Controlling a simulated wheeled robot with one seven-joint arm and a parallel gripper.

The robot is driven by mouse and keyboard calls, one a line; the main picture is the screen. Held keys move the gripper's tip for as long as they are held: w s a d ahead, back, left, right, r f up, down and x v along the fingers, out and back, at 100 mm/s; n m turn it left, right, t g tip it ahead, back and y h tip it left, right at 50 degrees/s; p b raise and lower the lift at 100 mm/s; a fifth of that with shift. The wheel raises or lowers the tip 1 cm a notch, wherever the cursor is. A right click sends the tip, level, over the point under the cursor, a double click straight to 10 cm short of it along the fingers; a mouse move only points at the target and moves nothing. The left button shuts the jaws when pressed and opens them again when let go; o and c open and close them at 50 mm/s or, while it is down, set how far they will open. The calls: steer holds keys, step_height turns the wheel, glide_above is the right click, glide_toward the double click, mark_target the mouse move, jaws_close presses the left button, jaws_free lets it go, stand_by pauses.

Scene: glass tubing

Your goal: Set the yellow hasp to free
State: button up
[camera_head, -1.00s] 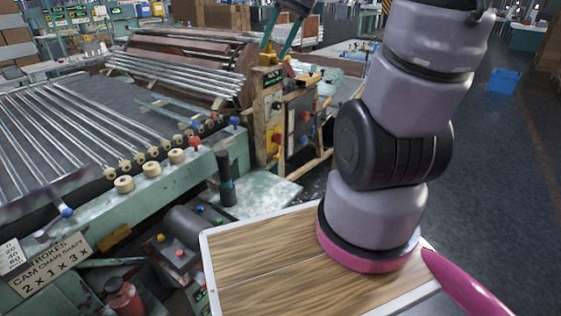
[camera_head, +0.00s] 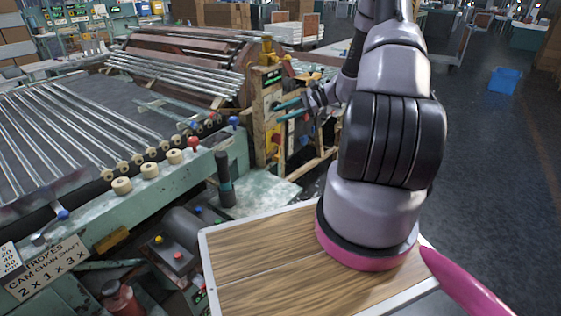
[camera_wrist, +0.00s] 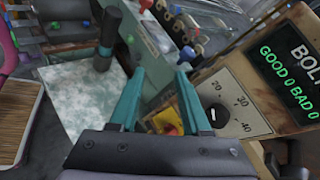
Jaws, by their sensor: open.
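A small yellow piece, which may be the yellow hasp (camera_wrist: 166,122), shows in the wrist view low between my fingers, on the wooden box. Its lower part is cut off by my gripper body, and I cannot tell its setting. In the head view, a yellow patch (camera_head: 275,134) shows on the same box face, just below my fingers. My gripper (camera_head: 277,112) has teal fingers pointing left at the box front. It also shows in the wrist view (camera_wrist: 160,73), with the fingers apart and nothing between the tips.
The box carries a dial (camera_wrist: 212,113) and a green-lit display (camera_wrist: 288,75) beside my right finger. A black upright handle (camera_head: 225,180) stands left of the box. The conveyor with glass tubes (camera_head: 80,125) fills the left. Open floor (camera_head: 495,180) lies at right.

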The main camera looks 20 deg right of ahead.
steer(key=d+f+m+t+h, duration=0.1)
steer(key=d+f+m+t, duration=0.25)
steer(key=f, duration=0.55)
steer(key=d+f+m+t+h, duration=0.1)
steer(key=d+f+m+t, duration=0.1)
steer(key=f+m+t, duration=0.45)
steer(key=d+f+m+t+h, duration=0.1)
steer(key=d+f+m, duration=0.2)
steer(key=f, duration=0.7)
steer(key=x, duration=1)
steer(key=shift+a+f, duration=0.25)
steer(key=shift+a, duration=0.2)
steer(key=shift+s, duration=0.15)
jaws_close()
